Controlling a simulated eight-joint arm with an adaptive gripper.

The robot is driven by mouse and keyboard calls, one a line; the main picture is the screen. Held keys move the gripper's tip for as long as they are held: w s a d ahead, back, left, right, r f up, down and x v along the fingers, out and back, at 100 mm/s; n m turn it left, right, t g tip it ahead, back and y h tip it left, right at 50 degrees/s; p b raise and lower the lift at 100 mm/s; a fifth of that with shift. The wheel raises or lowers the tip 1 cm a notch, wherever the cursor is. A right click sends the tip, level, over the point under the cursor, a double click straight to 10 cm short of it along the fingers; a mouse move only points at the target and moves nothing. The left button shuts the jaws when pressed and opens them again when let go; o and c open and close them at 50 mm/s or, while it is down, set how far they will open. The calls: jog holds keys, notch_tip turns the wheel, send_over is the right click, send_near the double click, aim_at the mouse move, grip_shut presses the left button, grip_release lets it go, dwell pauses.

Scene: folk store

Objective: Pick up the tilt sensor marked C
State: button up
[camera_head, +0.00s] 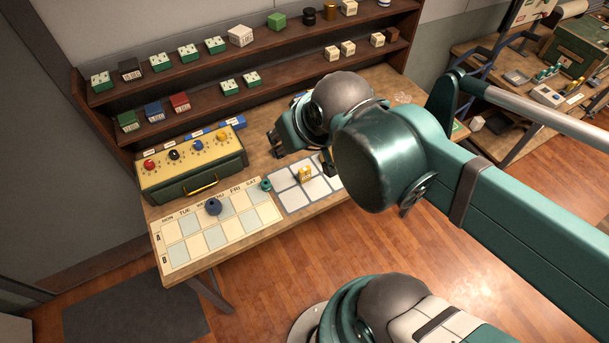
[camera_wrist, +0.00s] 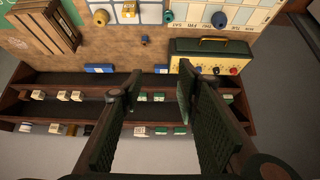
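No letter C can be read on any part in these frames, so I cannot tell which thing is the tilt sensor marked C. Small green, black, blue, red and cream blocks stand on the two-tier shelf (camera_head: 192,84); some green ones have pale tops with dark marks. My gripper (camera_head: 301,156) hangs over the bench between the yellow-fronted box and the pale grid tray. In the wrist view my gripper (camera_wrist: 160,80) has its two fingers wide apart with nothing held between them. The shelf lies beyond the fingers there.
The yellow-fronted box (camera_head: 192,165) with coloured knobs stands at the bench's left. In front lie a weekday chart (camera_head: 190,245) with a dark blue ring (camera_head: 213,206) and a green ring (camera_head: 265,185). The grid tray (camera_head: 292,199) holds a yellow part (camera_head: 305,174). A slatted wooden crate (camera_wrist: 43,27) shows too.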

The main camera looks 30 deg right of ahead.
dwell(0.4)
jog(key=m+g+h+b, duration=0.4)
jog(key=m+g+b, duration=0.4)
jog(key=m, duration=1)
send_over(303, 168)
jog(key=a+b, duration=0.1)
jog(key=a, duration=0.1)
jog(key=shift+t, duration=0.5)
jog(key=shift+a+f, duration=0.15)
jog(key=shift+f, duration=14)
jog(key=shift+x, duration=1.3)
jog(key=shift+s+f, duration=0.1)
